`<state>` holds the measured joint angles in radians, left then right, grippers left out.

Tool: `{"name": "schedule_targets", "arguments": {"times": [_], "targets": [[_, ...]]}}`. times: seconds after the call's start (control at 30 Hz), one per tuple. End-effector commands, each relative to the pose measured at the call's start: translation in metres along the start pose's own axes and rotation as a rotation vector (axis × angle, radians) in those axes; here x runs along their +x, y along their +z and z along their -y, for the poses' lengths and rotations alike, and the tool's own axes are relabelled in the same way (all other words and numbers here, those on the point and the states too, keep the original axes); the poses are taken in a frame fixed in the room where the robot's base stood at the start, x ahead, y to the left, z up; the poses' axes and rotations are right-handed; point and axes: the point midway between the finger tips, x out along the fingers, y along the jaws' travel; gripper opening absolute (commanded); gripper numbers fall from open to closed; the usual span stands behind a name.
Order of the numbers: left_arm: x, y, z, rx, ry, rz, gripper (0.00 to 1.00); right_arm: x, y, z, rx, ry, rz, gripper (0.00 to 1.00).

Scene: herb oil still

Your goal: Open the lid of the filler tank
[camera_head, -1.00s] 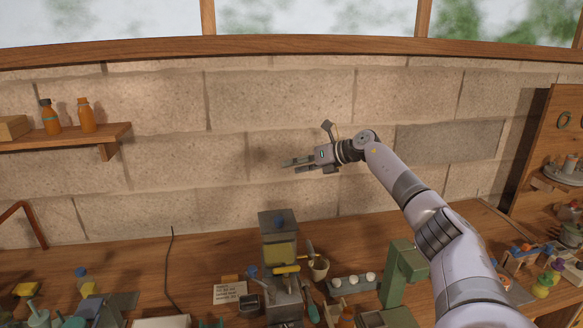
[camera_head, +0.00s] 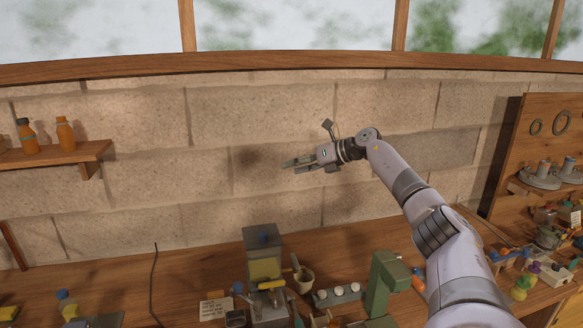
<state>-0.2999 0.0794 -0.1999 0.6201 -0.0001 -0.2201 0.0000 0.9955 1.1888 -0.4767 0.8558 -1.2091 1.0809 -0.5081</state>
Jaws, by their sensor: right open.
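The filler tank (camera_head: 265,271) stands on the bench at the lower middle, with a yellowish window in its front. My right gripper (camera_head: 289,164) is open and empty, pointing left in front of the stone wall. It appears above and slightly right of the tank in the picture, clear of the lid. My left gripper is not in view.
A green press (camera_head: 384,283) stands right of the tank, beside a rack (camera_head: 339,295) with white pieces. A small pot (camera_head: 303,280) sits close to the tank's right side. A shelf (camera_head: 55,157) with orange bottles hangs at left. The bench left of the tank has free room.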

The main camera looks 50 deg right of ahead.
Motion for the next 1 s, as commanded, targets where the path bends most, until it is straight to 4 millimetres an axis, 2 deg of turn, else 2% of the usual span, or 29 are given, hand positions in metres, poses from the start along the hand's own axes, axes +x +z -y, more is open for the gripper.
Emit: {"name": "schedule_targets", "arguments": {"times": [0.47, 1.0], "targets": [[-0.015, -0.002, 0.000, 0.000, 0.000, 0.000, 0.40, -0.029, 0.015, 0.003, 0.000, -0.001, 0.001, 0.42], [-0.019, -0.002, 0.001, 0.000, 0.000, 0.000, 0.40, -0.030, 0.015, 0.004, -0.001, 0.000, 0.000, 0.42]]}}
